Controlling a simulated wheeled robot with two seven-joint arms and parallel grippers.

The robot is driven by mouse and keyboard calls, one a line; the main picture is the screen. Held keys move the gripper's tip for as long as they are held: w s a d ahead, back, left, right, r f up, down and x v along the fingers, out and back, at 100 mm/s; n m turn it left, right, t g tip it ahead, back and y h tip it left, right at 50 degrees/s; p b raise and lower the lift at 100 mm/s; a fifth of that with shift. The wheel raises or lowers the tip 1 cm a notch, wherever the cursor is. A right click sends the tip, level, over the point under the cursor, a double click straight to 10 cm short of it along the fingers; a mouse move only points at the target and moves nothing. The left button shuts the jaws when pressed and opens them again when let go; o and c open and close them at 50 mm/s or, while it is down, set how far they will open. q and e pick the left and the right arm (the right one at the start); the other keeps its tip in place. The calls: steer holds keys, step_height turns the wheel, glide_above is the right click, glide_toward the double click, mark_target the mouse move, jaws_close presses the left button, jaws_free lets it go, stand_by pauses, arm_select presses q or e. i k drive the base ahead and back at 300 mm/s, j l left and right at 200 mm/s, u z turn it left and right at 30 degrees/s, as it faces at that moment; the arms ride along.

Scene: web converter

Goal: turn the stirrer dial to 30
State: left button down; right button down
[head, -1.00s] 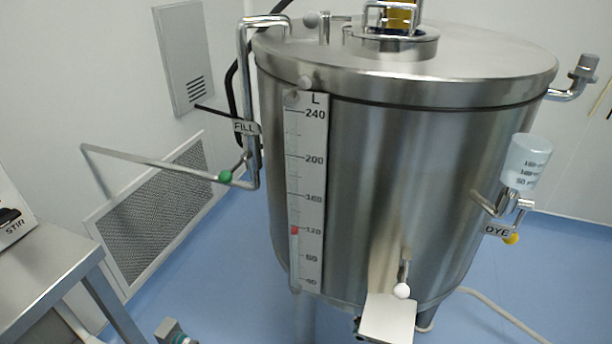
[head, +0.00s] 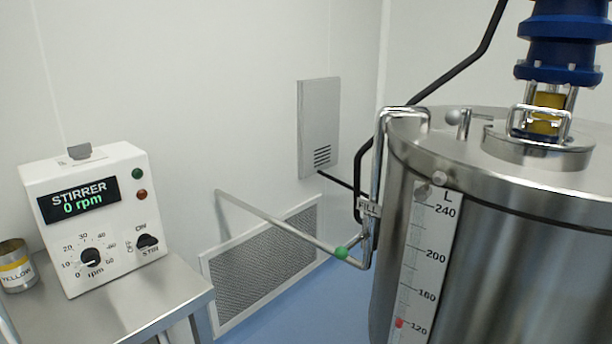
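The white stirrer control box (head: 95,215) stands on a steel table at the left in the head view. Its display (head: 78,199) reads "STIRRER 0 rpm". The round black stirrer dial (head: 91,257) sits low on the front face, with a scale marked from 0 upward around it, including 10, 20, 30 and 40. The dial's pointer is too small to read surely. A black on/off switch (head: 147,241) is to the right of the dial. A green and a red round light or button sit at the upper right of the face. Neither of my grippers shows.
A steel tank (head: 500,260) with a level scale and blue motor (head: 565,40) fills the right. A fill pipe with a green-knobbed valve (head: 341,253) reaches left from it. A tin labelled yellow (head: 16,268) stands left of the box. The steel table (head: 165,290) has bare space in front.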

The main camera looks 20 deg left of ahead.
mark_target(91, 258)
steer(key=u, duration=1.8)
